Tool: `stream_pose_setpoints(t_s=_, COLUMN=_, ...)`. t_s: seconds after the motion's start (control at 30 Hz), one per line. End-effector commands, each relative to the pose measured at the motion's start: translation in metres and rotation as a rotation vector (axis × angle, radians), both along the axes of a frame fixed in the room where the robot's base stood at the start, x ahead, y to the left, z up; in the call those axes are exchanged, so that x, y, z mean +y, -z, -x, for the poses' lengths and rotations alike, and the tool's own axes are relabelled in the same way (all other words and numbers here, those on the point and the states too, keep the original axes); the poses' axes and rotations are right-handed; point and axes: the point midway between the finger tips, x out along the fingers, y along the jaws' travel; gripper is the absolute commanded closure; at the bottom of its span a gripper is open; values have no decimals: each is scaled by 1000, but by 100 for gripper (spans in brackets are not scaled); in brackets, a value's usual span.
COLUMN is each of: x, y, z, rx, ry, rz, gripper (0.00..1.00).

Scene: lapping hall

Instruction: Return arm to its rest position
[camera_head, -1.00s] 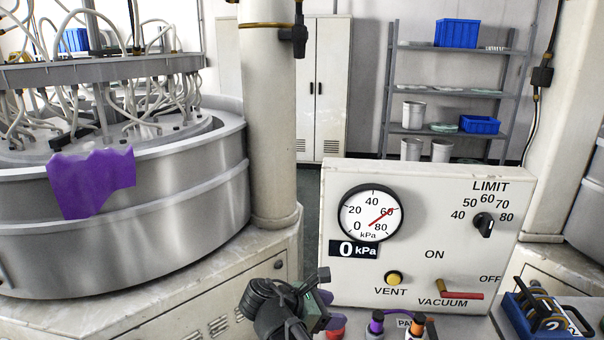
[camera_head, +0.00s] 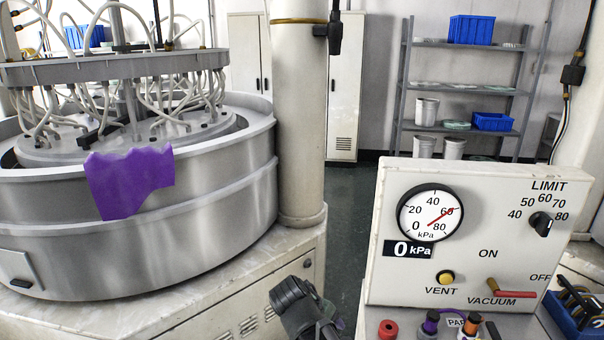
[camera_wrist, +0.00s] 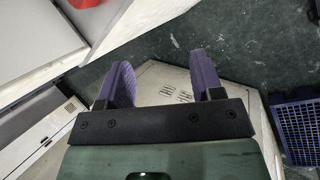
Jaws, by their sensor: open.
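My gripper (camera_wrist: 165,85) shows in the wrist view with its two purple-padded fingers spread apart and nothing between them. In the head view my arm's end (camera_head: 310,312) is at the bottom middle, left of the control panel (camera_head: 380,275); its fingers are mostly cut off by the picture's lower edge. The panel carries a dial gauge (camera_head: 430,212), a display reading 0 kPa, a yellow vent button (camera_head: 446,277), a red vacuum lever (camera_head: 508,292) and a limit knob (camera_head: 540,223).
A large round steel lapping machine (camera_head: 140,245) with a purple cloth (camera_head: 130,182) over its rim stands at left. A pillar (camera_head: 299,130) rises behind. Small fittings, including a red one (camera_head: 388,329), sit before the panel. A blue crate (camera_wrist: 302,130) is at right in the wrist view.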

Motion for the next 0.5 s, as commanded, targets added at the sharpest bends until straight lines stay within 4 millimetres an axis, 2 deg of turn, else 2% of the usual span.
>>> stream_pose_setpoints(t_s=0.1, x=-25, y=16, z=16, rx=-54, ry=377, rz=-264, gripper=40)
stream_pose_setpoints(t_s=0.2, x=-50, y=22, z=25, rx=-64, ry=666, rz=-452, gripper=40)
stream_pose_setpoints(t_s=0.3, x=-79, y=23, z=30, rx=-61, ry=789, rz=-532, gripper=40)
stream_pose_setpoints(t_s=0.4, x=-104, y=23, z=30, rx=-76, ry=848, rz=-532, gripper=40)
stream_pose_setpoints(t_s=0.5, x=-112, y=23, z=29, rx=-81, ry=866, rz=-532, gripper=40)
